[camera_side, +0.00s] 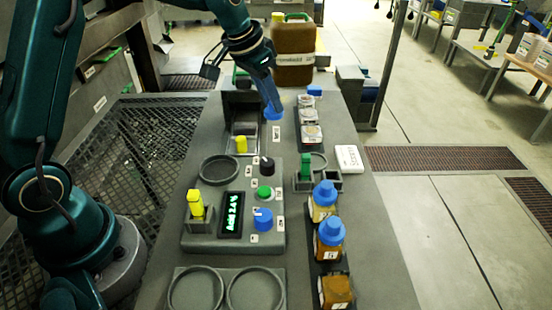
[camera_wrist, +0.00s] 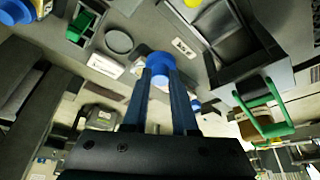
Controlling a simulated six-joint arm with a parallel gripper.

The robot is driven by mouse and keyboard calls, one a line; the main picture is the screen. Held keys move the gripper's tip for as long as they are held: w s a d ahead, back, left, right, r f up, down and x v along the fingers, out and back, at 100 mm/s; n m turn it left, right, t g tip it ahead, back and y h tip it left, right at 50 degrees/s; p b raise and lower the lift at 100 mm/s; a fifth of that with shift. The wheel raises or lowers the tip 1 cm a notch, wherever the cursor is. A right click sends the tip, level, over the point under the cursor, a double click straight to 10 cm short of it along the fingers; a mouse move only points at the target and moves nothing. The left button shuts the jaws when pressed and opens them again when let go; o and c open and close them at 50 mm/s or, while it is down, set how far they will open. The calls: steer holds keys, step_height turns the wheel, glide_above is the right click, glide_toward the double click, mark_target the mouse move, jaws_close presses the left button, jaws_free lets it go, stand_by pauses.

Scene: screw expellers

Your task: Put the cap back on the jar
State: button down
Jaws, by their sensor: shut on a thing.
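My gripper (camera_side: 272,106) is shut on a blue cap (camera_side: 273,115), held in the air above the back part of the grey bench. In the wrist view the cap (camera_wrist: 160,64) sits between the two fingertips (camera_wrist: 160,76). An open amber jar (camera_side: 336,292) without a blue cap stands at the front right of the bench, well away from my gripper. Behind it in the same row stand two amber jars with blue caps, a nearer one (camera_side: 331,252) and a farther one (camera_side: 322,213).
A control panel (camera_side: 206,243) with knobs and a yellow piece (camera_side: 195,204) stands at the bench's middle left. Small sample dishes (camera_side: 309,116) line the back right. A brown canister (camera_side: 293,55) stands behind. Empty round rings (camera_side: 255,290) lie at the front.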

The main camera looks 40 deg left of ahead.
steer(key=s+d+r+m+g+h, duration=0.15)
steer(key=s+d+m, duration=0.35)
steer(key=s+d, duration=0.7)
steer(key=s+d+m+g+h, duration=0.15)
steer(key=s+d+m, duration=0.35)
steer(key=d, duration=1.2)
steer(key=shift+t, duration=0.5)
steer(key=shift+s+d+f, duration=0.1)
steer(key=shift+f, duration=2.7)
steer(key=shift+f, duration=0.15)
steer(key=c, duration=0.6)
jaws_free()
steer(key=shift+o, duration=0.2)
